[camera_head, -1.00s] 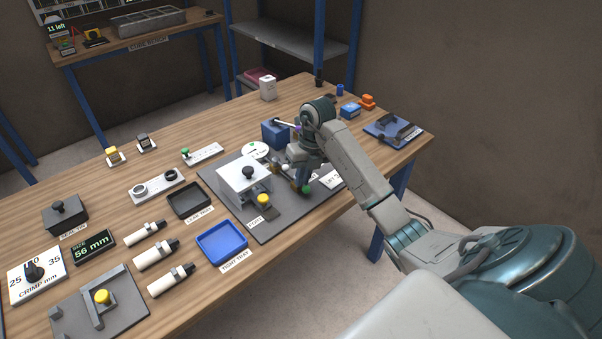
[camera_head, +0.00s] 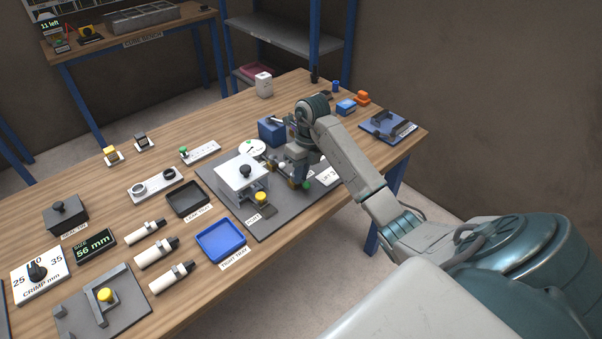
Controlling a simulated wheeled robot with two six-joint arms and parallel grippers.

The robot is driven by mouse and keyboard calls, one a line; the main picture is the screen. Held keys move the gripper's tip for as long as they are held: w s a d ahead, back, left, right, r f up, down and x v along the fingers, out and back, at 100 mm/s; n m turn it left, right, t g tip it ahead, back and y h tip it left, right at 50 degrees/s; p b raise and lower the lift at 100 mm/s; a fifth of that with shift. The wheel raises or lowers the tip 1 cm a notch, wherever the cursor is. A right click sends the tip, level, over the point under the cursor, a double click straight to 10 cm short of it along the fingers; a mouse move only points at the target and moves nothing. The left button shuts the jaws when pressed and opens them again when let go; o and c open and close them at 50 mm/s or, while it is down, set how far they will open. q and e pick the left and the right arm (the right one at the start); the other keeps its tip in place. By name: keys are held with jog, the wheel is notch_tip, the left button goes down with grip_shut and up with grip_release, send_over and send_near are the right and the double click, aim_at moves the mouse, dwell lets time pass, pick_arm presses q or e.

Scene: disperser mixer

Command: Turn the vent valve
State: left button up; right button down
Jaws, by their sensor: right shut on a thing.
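My right gripper (camera_head: 293,178) reaches down over the right part of the dark grey fixture plate (camera_head: 282,212), and its jaws are shut on a small part there. This part appears to be the vent valve's handle, but the gripper and wrist hide most of it. Small brass-coloured fittings and a green knob (camera_head: 306,185) show right beside the fingertips. A white round gauge (camera_head: 251,148) stands just behind and left of the gripper. My left gripper is not in view.
A white press with a black knob (camera_head: 245,171) and a yellow button (camera_head: 260,197) stand left of the gripper. A blue box (camera_head: 271,130) is behind it. A blue tray (camera_head: 221,241) and a black tray (camera_head: 188,199) lie further left.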

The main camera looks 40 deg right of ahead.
jog(key=c, duration=1.5)
grip_release()
jog(key=shift+c, duration=0.2)
jog(key=shift+r, duration=0.1)
notch_tip(320, 180, up, 10)
jog(key=d+p, duration=0.2)
jog(key=p, duration=0.7)
jog(key=shift+r, duration=0.25)
jog(key=shift+w+d, duration=0.1)
jog(key=shift+w, duration=0.05)
